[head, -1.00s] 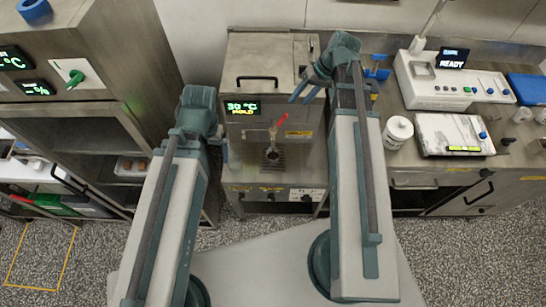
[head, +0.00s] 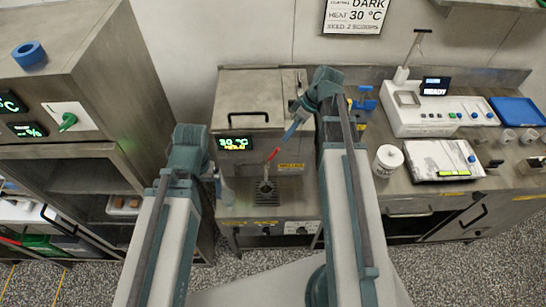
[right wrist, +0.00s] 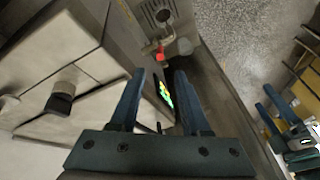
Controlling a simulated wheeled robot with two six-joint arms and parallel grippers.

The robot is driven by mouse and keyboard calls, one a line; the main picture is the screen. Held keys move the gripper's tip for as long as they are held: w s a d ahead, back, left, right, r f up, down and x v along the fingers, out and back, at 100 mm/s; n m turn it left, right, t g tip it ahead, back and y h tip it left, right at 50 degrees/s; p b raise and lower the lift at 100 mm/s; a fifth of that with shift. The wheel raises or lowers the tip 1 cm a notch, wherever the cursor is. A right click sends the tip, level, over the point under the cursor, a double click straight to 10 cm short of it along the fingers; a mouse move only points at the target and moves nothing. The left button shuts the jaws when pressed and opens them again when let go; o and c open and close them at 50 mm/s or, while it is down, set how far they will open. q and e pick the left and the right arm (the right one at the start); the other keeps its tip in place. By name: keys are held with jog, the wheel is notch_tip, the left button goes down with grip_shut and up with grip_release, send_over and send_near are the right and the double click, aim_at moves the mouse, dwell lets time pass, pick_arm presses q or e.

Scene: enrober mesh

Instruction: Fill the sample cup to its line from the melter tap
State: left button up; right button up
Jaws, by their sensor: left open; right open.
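The melter (head: 235,105) is a steel box whose display reads 30 °C. Its tap with a red lever (head: 273,154) is on the front, above a drip grate (head: 284,190). A dark round shape is on the grate; I cannot tell whether it is a cup. Small clear cups (head: 507,136) stand at the far right of the counter. My right gripper (head: 296,118) is open and empty at the melter's upper right front; its fingers (right wrist: 158,76) show in the right wrist view. My left gripper (right wrist: 275,108) is open at that view's right edge; its fingers are mostly hidden in the head view.
A pale translucent container (head: 227,191) stands left of the grate. A white tub (head: 388,160), a scale (head: 440,160) and a white instrument (head: 435,118) reading READY occupy the right counter, with a blue tray (head: 517,111) behind. A steel cabinet (head: 90,100) stands left.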

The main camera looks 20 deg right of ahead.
aim_at(271, 158)
jog(key=n, duration=0.3)
jog(key=shift+n, duration=0.4)
jog(key=b+x, duration=1.1)
jog(key=x, duration=0.1)
jog(key=shift+b+x, duration=0.85)
jog(key=shift+x, duration=0.05)
jog(key=shift+c, duration=0.4)
grip_shut()
